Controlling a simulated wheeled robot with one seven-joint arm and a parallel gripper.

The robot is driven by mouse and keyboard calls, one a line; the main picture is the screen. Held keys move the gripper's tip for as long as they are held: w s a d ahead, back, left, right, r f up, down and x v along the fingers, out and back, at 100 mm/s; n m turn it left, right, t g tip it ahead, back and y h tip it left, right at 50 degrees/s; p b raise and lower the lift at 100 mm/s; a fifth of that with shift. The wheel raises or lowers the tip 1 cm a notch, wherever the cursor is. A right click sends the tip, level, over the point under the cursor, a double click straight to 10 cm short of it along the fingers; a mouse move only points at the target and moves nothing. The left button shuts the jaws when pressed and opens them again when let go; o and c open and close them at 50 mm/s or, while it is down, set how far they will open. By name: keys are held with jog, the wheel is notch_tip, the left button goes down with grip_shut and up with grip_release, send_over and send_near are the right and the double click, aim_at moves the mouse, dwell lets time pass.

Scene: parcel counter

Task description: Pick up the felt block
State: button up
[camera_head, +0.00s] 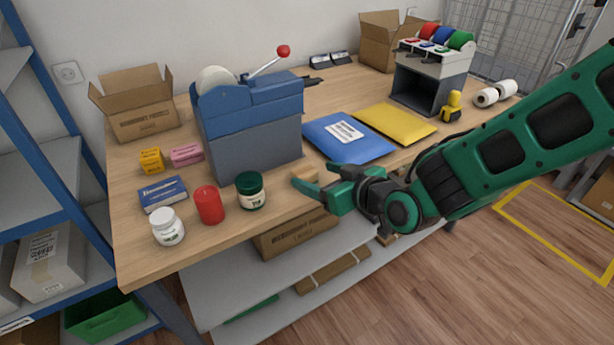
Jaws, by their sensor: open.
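A small tan block (303,171) lies near the front edge of the counter, close in colour to the wood. It is the only thing here that could be the felt block, but its material cannot be made out. My gripper (312,177) reaches in from the right with its jaws open. Its fingertips are right at the block, one on the near side and one towards the right. The gripper hides part of the block's surroundings, and I cannot tell whether the fingers touch it.
A dark green-lidded jar (250,191), a red cylinder (209,205) and a white bottle (167,227) stand left of the gripper. A blue-grey machine (250,125) stands behind them. Blue (365,151) and yellow (398,124) mailers lie behind the gripper.

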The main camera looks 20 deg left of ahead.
aim_at(306, 171)
jog(key=shift+x, duration=3.35)
jog(key=shift+w+d+f, duration=0.1)
jog(key=shift+w+d, duration=0.05)
jog(key=shift+d, duration=0.05)
jog(key=c, duration=1.1)
